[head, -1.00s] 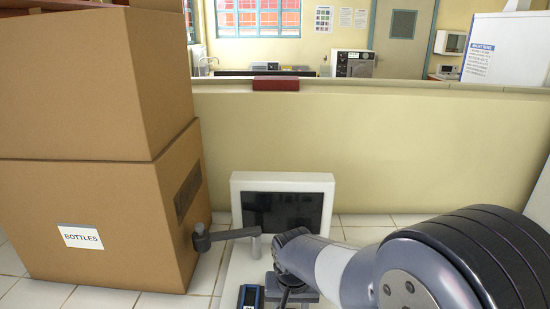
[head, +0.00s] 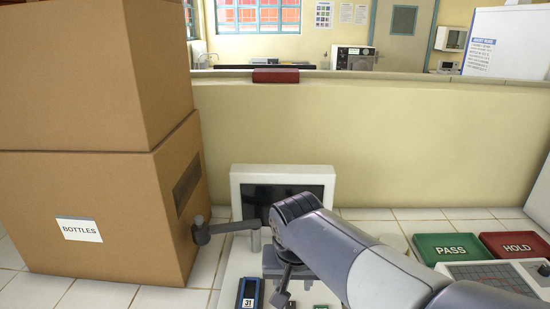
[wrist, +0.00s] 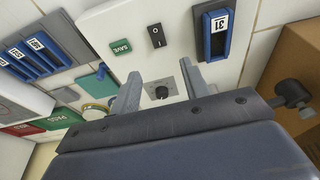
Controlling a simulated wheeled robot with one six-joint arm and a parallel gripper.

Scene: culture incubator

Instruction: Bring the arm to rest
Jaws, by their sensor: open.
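My gripper (head: 281,287) is open, low in the head view in front of a white device with a dark screen (head: 260,195). My arm crosses in front of the screen's lower right. In the wrist view the two fingers of my gripper (wrist: 161,80) stand apart. I cannot tell how far the fingertips are from the panel.
Near the fingers are a rocker switch (wrist: 157,37), a green SAVE button (wrist: 121,46) and a blue holder marked 31 (wrist: 218,40). Cardboard boxes (head: 100,205) stand at left. PASS (head: 450,249) and HOLD (head: 518,245) pads lie at right. A low wall (head: 400,140) runs behind.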

